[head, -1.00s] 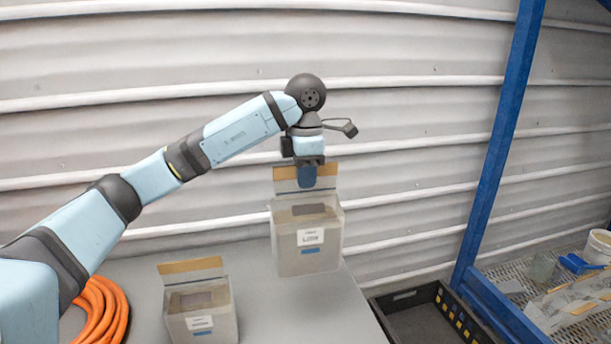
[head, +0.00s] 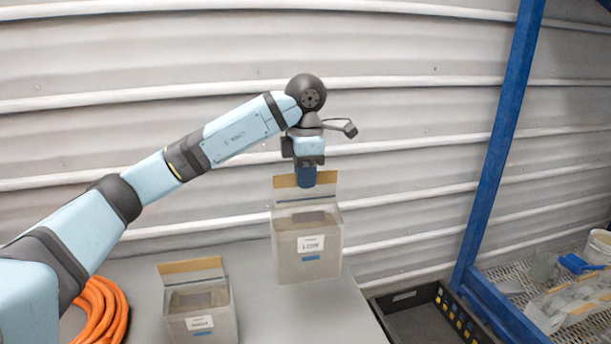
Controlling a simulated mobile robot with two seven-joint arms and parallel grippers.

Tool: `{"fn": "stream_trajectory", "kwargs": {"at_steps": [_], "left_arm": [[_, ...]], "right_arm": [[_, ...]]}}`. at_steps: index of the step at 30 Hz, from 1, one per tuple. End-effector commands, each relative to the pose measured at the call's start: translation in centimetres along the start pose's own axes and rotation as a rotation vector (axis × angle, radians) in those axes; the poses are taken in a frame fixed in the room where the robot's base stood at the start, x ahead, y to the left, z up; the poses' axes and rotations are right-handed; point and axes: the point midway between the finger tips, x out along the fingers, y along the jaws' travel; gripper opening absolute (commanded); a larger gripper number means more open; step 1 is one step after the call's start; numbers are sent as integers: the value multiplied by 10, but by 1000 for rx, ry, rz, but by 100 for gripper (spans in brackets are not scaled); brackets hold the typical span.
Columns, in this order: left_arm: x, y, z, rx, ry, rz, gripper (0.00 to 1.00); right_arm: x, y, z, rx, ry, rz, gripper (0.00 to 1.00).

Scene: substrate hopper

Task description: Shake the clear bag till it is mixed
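A clear, greyish bag (head: 292,262) with a white label and a tan top band hangs below my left gripper (head: 306,181) in the head view. The gripper's blue fingers overlap the middle of the band and appear shut on it. The bag looks close to upright; whether its base touches the table is hard to tell. A second similar bag (head: 220,308) stands on the grey table (head: 270,325) at the lower left, apart from the gripper. The contents are not clear enough to judge mixing. My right gripper is not in view.
An orange coiled hose (head: 101,312) lies at the lower left. A black crate (head: 409,299) is beyond the table's right edge. A blue post (head: 497,150) and a mesh shelf with a white bucket (head: 599,245) and clear bags stand at the right.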

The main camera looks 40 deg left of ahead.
Motion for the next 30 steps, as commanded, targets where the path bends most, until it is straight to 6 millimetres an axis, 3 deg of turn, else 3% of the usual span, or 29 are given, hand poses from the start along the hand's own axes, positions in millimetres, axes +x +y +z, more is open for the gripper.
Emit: {"fn": "stream_trajectory", "kwargs": {"at_steps": [13,30], "left_arm": [[-7,0,0,0,-4,2,0],[-53,0,0,0,-4,2,0]], "right_arm": [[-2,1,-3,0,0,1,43],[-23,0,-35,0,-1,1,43]]}}
